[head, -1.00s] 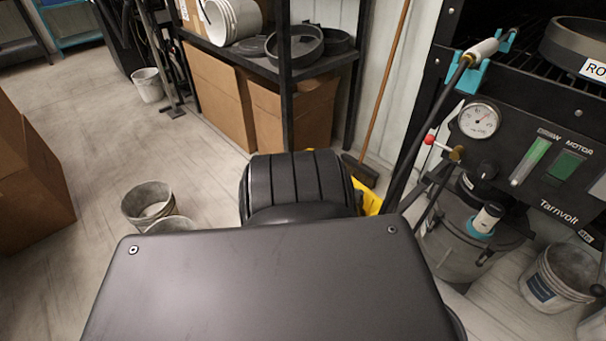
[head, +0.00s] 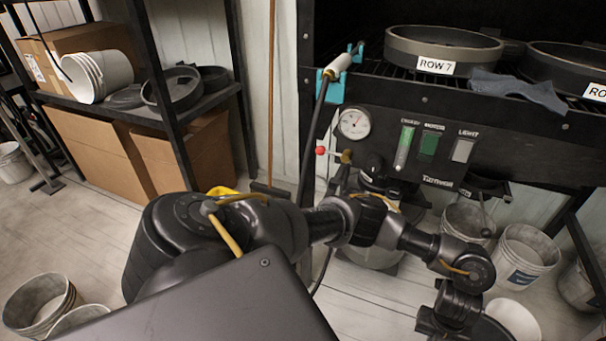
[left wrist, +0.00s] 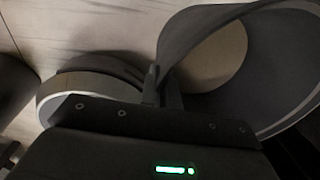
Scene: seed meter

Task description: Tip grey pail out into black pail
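My left arm reaches across to the right in the head view. Its wrist is at the lower right, beside a pale grey pail (head: 515,318) cut by the frame's bottom edge. In the left wrist view my left gripper (left wrist: 161,88) has its fingers close together on the wall of a grey pail (left wrist: 285,65), seen into its open mouth; the inside visible looks bare. I cannot tell whether it is lifted off the floor. No clearly black pail shows. My right gripper is out of view.
Two grey pails, one here (head: 40,303) and one beside it (head: 78,320), stand at lower left. Several pails stand at right, including a labelled one (head: 525,258). A black machine panel (head: 440,145) is ahead, a shelf (head: 215,108) left.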

